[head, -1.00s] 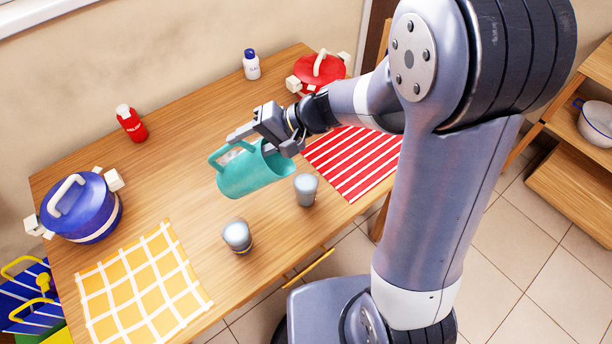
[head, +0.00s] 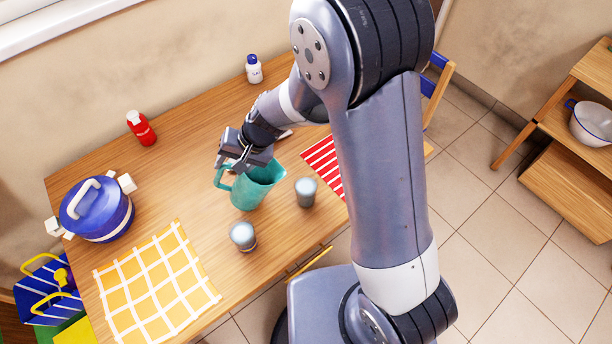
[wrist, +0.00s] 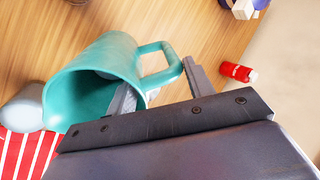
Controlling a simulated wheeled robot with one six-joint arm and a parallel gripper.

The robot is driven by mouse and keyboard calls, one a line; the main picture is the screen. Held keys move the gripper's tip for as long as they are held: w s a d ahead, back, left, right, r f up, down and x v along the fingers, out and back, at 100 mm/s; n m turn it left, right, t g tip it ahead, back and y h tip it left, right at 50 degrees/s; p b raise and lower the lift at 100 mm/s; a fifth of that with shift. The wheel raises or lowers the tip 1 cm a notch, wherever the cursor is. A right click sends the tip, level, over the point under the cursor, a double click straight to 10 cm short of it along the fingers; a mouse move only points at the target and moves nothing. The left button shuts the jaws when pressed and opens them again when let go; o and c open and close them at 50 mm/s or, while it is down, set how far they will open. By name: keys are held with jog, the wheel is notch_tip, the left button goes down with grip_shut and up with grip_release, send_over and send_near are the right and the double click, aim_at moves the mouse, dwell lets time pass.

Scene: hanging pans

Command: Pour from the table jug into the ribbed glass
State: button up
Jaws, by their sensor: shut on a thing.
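The teal jug (head: 250,190) is held by my gripper (head: 240,163) over the middle of the table, close to upright, with its handle to the left and its spout to the right. In the wrist view, the jug (wrist: 105,65) sits with its handle side between the fingers of my gripper (wrist: 160,90). One finger overlaps the jug's mouth. One glass (head: 306,193) stands right of the jug. Another glass (head: 243,236), with a yellowish band near its base, stands in front of it. I cannot tell which is ribbed. Whether the jug touches the table is unclear.
A blue pot (head: 97,212) stands at the left, behind a yellow checked cloth (head: 155,285). A red bottle (head: 142,129) and a white bottle (head: 254,69) stand at the back. A red striped cloth (head: 323,163) lies partly behind my arm. The table's left middle is clear.

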aim_at(223, 168)
jog(key=shift+a+f+h+p, duration=0.15)
jog(key=shift+a+h+p, duration=0.4)
jog(key=shift+p, duration=0.9)
jog(key=shift+a+f+h+p, duration=0.15)
jog(key=shift+a+h+p, duration=0.4)
jog(key=shift+p, duration=0.9)
jog(key=shift+a+f+b, duration=0.3)
jog(key=shift+f+b, duration=0.05)
jog(key=shift+a+f+h, duration=0.2)
jog(key=shift+a+h, duration=0.2)
jog(key=shift+w+a+f+h, duration=0.1)
jog(key=shift+a+f+h, duration=0.75)
jog(key=shift+h, duration=0.15)
